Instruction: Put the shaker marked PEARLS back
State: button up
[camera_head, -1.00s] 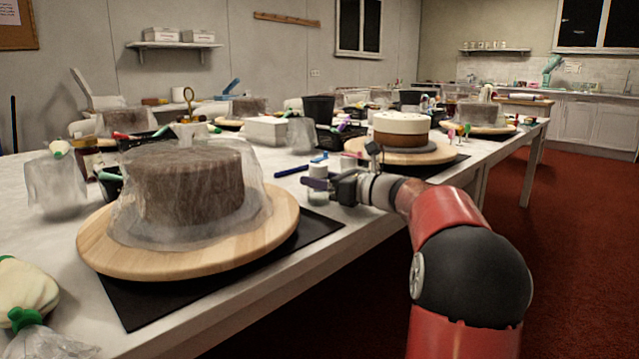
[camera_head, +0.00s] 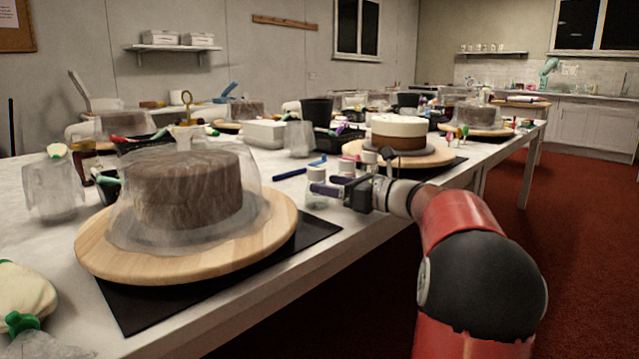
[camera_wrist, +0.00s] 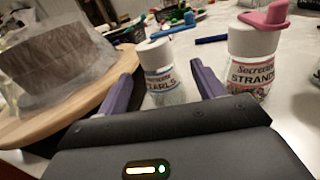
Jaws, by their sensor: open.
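The shaker marked PEARLS (camera_wrist: 164,84) has a white cap and a clear body with a blue-edged label, partly readable as "ARLS". It stands upright on the table between the open purple fingers of my gripper (camera_wrist: 158,92) in the wrist view. The fingers are apart from each other, with the shaker ahead of and between them; I cannot tell whether either touches it. In the head view the gripper (camera_head: 328,190) is at the table's edge beside a white-capped shaker (camera_head: 316,174). A second shaker marked STRANDS (camera_wrist: 252,62) stands to the right, near the right finger.
A wrapped brown cake (camera_head: 185,190) on a wooden turntable (camera_head: 110,262) stands left of the gripper. A pink object (camera_wrist: 266,15) overlaps the STRANDS shaker's cap. A blue pen-like item (camera_head: 290,173) lies behind. A white-and-brown cake (camera_head: 398,130) stands farther back.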

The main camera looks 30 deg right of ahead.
jog(key=v, duration=0.8)
jog(key=shift+s, duration=0.1)
jog(key=shift+f, duration=0.1)
jog(key=shift+s+d, duration=0.1)
